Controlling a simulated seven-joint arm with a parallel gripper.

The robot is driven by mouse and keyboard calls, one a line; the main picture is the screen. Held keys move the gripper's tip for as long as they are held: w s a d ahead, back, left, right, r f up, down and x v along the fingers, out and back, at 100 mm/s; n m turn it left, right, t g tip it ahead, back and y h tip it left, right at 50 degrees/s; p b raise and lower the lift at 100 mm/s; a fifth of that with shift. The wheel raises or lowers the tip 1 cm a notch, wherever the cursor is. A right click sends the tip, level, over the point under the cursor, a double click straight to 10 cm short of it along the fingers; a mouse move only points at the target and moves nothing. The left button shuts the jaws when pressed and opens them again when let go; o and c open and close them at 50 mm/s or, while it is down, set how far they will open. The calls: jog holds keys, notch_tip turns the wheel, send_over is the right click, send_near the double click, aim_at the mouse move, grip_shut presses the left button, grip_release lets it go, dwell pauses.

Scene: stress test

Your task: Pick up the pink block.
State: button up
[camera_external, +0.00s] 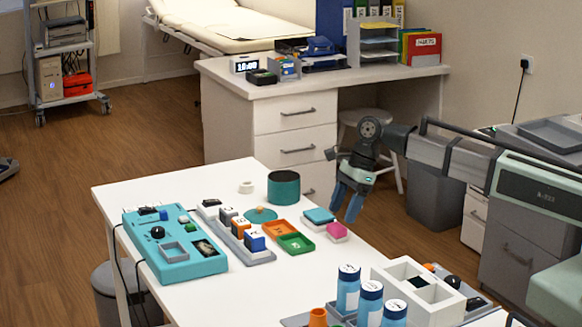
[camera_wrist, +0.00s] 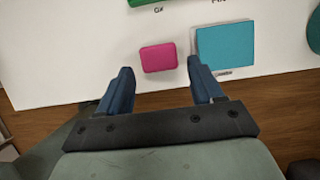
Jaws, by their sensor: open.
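The pink block (camera_external: 337,231) lies on the white table near its right edge, beside a teal block (camera_external: 319,215). In the wrist view the pink block (camera_wrist: 158,57) shows from above, with the teal block (camera_wrist: 226,46) just to its right and a small gap between them. My gripper (camera_external: 350,203) points down above the table's right edge, close to the pink block. In the wrist view its blue fingers (camera_wrist: 160,80) are apart and empty, with the pink block ahead of and between their tips, not touching them.
Orange (camera_external: 279,229) and green (camera_external: 296,243) trays lie left of the pink block. A teal canister (camera_external: 284,187) stands behind. The table edge is close beneath my gripper, with wooden floor beyond.

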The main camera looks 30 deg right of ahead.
aim_at(337, 226)
jog(key=shift+x, duration=2.65)
jog(key=shift+s, duration=0.1)
jog(key=shift+c, duration=0.4)
jog(key=c, duration=0.7)
jog(key=shift+o, duration=0.2)
jog(key=shift+r, duration=0.1)
jog(key=shift+r, duration=0.65)
notch_tip(337, 226, up, 2)
jog(key=shift+r, duration=0.1)
jog(key=d, duration=1.8)
